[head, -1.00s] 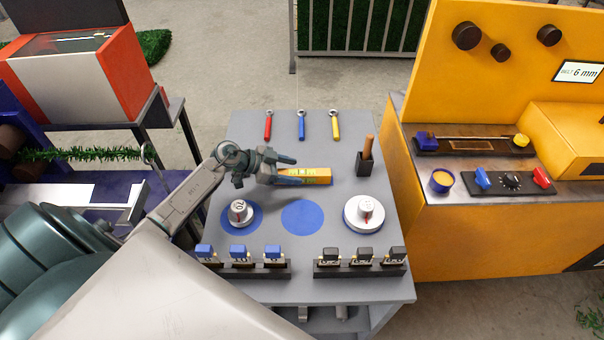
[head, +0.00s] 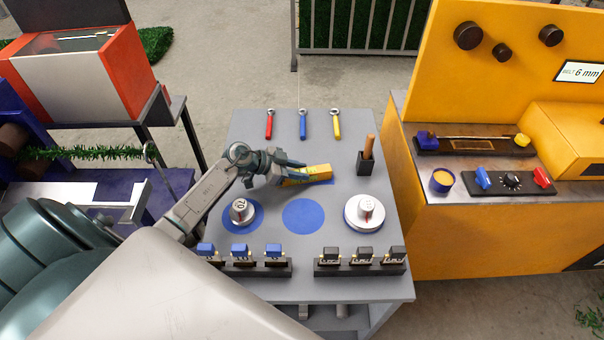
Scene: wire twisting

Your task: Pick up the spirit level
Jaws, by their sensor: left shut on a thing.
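The yellow spirit level (head: 318,169) is in the middle of the grey table (head: 350,125) in the head view. My left gripper (head: 304,174) reaches in from the left and is shut on the level, with fingers on its far and near sides. The level is slightly tilted, its right end turned toward the back. Its left part is partly hidden by the fingers. A blue patch shows just under its right end, so it seems to be a little above the table. My right gripper is not in view.
Red, blue and yellow wrenches (head: 302,124) lie behind the level. A dark holder (head: 366,161) with a brown handle stands to the right. Two round weights (head: 364,212) and a bare blue disc (head: 303,216) are in front, then blocks of blue and black pieces.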

